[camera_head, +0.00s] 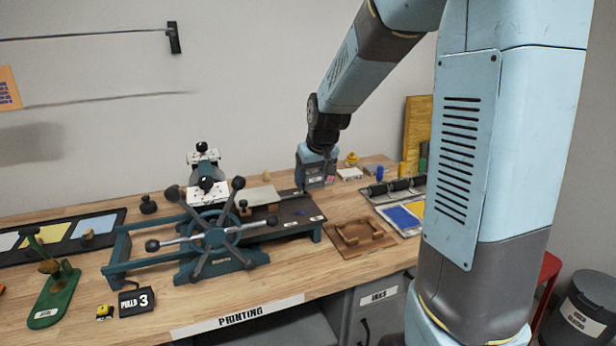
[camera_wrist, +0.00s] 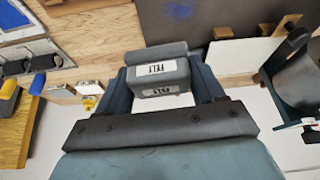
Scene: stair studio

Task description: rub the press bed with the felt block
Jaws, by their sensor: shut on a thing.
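The felt block (camera_wrist: 165,72) is grey with white labels, one reading FELT, in the wrist view. My gripper (camera_wrist: 164,64) is shut on it, a finger on each side. In the head view my gripper (camera_head: 316,176) is low over the back of the bench, behind the right end of the press bed. The press bed (camera_head: 296,209) is a dark flat plate on the teal press, with a small blue smear on it. The bed (camera_wrist: 222,14) and its blue smear (camera_wrist: 179,9) also show at the top of the wrist view. The block and bed look apart there.
The press's spoked wheel (camera_head: 215,238) stands at the bed's left. A wooden frame (camera_head: 358,237) lies right of the bed, with a roller (camera_head: 392,188) and colour trays (camera_head: 402,216) beyond. A pale sheet (camera_wrist: 238,55) and the press roller (camera_wrist: 300,82) are near my gripper.

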